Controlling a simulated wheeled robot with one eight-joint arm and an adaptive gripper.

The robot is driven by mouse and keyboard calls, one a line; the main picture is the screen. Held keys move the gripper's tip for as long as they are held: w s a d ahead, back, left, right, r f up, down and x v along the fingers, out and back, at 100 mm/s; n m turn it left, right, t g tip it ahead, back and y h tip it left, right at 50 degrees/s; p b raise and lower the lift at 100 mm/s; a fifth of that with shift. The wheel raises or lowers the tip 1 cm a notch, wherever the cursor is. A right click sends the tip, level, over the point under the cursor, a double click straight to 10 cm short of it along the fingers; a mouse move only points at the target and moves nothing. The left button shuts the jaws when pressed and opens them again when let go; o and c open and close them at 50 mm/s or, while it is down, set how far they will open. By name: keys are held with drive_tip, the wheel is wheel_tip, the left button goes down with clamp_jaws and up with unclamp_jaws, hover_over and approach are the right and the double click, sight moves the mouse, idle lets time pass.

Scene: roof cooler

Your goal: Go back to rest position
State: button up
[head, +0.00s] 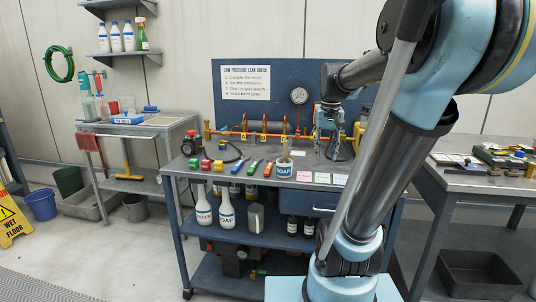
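My arm rises at the right of the head view, bends over at the top and reaches left over the metal workbench (270,160). My gripper (340,150) hangs downward at its end, small in the view, above the back right part of the bench, in front of the blue back panel (245,110). Its fingers are too small and dark to show whether they are open or shut. I cannot tell if it holds anything. A container labelled soap (284,169) stands on the bench to the left of the gripper.
A pipe row with yellow tags (260,136) runs along the bench back, near my gripper. Coloured small parts (206,165) lie at the bench front. Side tables stand left (130,128) and right (470,180). A yellow wet-floor sign (14,222) stands at far left.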

drive_tip(key=s+a+f+n+t, duration=0.1)
drive_tip(key=s+f, duration=1.5)
drive_tip(key=f, duration=0.1)
drive_tip(key=shift+s+f, duration=0.15)
drive_tip(key=shift+s, duration=0.15)
drive_tip(key=shift+w+f, duration=0.2)
drive_tip(key=shift+w, duration=0.25)
